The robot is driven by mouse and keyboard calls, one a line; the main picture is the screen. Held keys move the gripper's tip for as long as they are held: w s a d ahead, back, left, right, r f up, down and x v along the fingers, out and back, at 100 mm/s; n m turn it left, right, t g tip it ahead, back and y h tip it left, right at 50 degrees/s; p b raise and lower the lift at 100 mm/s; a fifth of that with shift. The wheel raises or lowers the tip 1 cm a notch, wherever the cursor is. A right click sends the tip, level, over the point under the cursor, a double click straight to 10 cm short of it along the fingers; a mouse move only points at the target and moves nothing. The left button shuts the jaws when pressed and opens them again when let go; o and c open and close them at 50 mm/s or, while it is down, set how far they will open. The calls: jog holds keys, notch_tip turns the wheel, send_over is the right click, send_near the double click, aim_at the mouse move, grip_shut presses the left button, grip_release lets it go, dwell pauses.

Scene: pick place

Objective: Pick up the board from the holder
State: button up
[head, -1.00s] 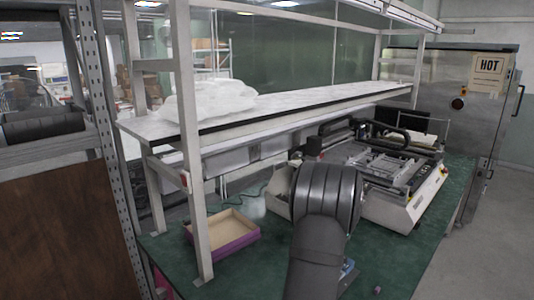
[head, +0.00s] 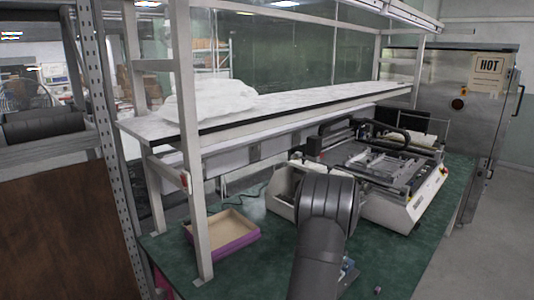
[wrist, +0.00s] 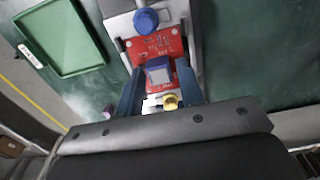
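In the wrist view a red board (wrist: 150,47) lies at the end of a grey-white holder (wrist: 115,24), below a round blue knob (wrist: 147,19). A blue-and-white part sits on the board, and a yellow knob (wrist: 170,102) shows nearer to me. My gripper (wrist: 160,68) has its two dark blue fingers apart, one on each side of the board's near part. I cannot tell whether the fingertips touch the board. In the head view my arm hides the gripper and the board.
A white machine (head: 398,212) stands on the green table (head: 270,268), right of my arm. A purple-sided tray (head: 232,245) lies at the left. A shelf (head: 300,102) on metal posts hangs over the back. A green tray (wrist: 66,65) shows in the wrist view.

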jog(key=c, duration=0.6)
jog(key=shift+r, duration=3)
jog(key=shift+c, duration=0.2)
